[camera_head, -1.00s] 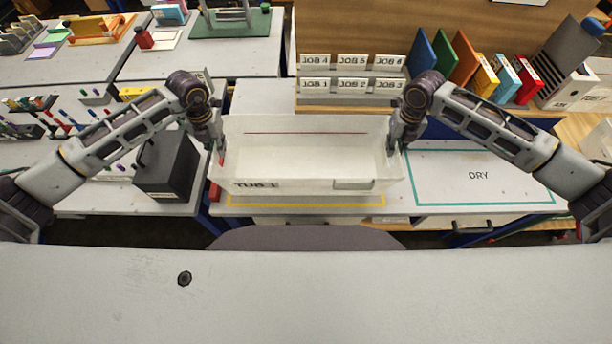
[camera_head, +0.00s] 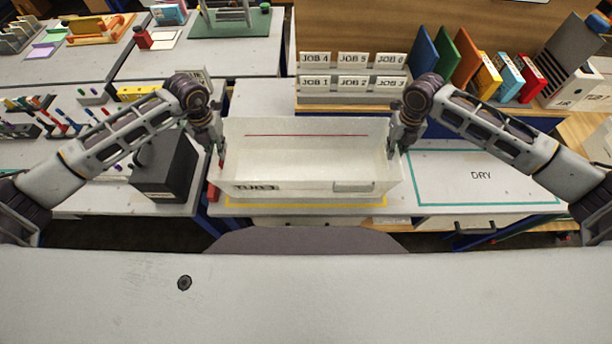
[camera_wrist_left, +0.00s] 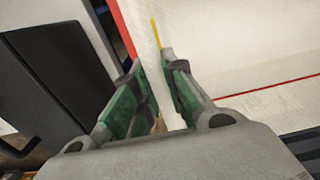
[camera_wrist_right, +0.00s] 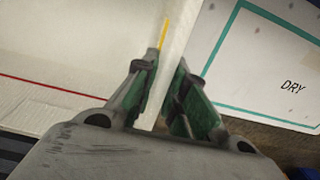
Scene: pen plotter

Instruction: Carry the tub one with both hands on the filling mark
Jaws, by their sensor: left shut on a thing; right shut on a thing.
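The white tub (camera_head: 300,165), labelled TUB 1 on its front, is upright and level at the middle of the head view. A red line runs along its inner far wall. My left gripper (camera_head: 220,153) is shut on its left wall, which runs between the fingers in the left wrist view (camera_wrist_left: 158,75). My right gripper (camera_head: 394,147) is shut on its right wall, also between the fingers in the right wrist view (camera_wrist_right: 168,75). A yellow outline (camera_head: 300,206) shows on the table just in front of the tub; the rest is hidden. I cannot tell whether the tub touches the table.
A teal outline marked DRY (camera_head: 480,175) lies empty to the right. A black box (camera_head: 165,168) stands close on the left. Behind the tub is a rack of JOB cards (camera_head: 352,84), with colored binders (camera_head: 465,60) to its right. A grey surface (camera_head: 300,295) fills the foreground.

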